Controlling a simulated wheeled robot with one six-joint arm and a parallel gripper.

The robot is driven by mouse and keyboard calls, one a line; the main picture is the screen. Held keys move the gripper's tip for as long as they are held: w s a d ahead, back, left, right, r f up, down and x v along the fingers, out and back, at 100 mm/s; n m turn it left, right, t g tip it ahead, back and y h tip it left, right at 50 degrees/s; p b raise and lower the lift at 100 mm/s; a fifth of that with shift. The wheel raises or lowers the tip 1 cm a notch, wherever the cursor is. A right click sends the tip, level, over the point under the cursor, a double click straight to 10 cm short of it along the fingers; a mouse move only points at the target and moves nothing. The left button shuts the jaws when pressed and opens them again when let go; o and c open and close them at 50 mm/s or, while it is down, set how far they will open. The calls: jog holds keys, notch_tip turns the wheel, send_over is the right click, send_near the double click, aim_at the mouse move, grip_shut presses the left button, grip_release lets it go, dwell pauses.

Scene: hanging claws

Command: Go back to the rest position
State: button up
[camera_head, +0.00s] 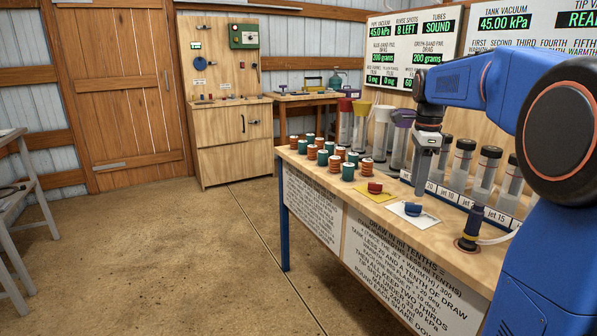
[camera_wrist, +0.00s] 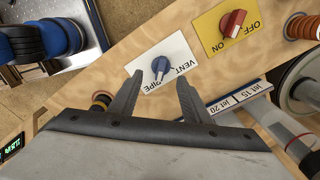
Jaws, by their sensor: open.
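My gripper (camera_head: 421,178) hangs from the blue arm above the right part of the long wooden bench (camera_head: 450,234). In the wrist view my gripper (camera_wrist: 160,80) is open, with its two fingers apart and nothing between them. A blue knob (camera_wrist: 160,65) on a white card marked VENT and PIPE lies just beyond the fingertips in that view. I cannot tell the exact height of the fingers above the bench. The blue knob also shows in the head view (camera_head: 413,209).
A red knob (camera_head: 375,187) sits on a yellow OFF/ON card. Several green and orange spools (camera_head: 335,163) stand to its left. Clear tubes with black caps (camera_head: 486,168) line the back behind a jet-label strip. A dark upright fitting (camera_head: 471,228) stands at right. The floor at left is clear.

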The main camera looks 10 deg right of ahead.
jog(key=s+a+f+n+t, duration=0.1)
jog(key=s+a+f+n, duration=0.4)
jog(key=s, duration=0.5)
jog(key=s+a+f+n+t, duration=0.2)
jog(key=s+a+f+n, duration=0.3)
jog(key=s+n, duration=0.4)
jog(key=s+a+f+n+t, duration=0.1)
jog(key=s+a+f+n, duration=0.4)
jog(key=s+n, duration=0.3)
jog(key=s, duration=0.3)
jog(key=shift+a+t, duration=0.25)
jog(key=shift+t, duration=0.15)
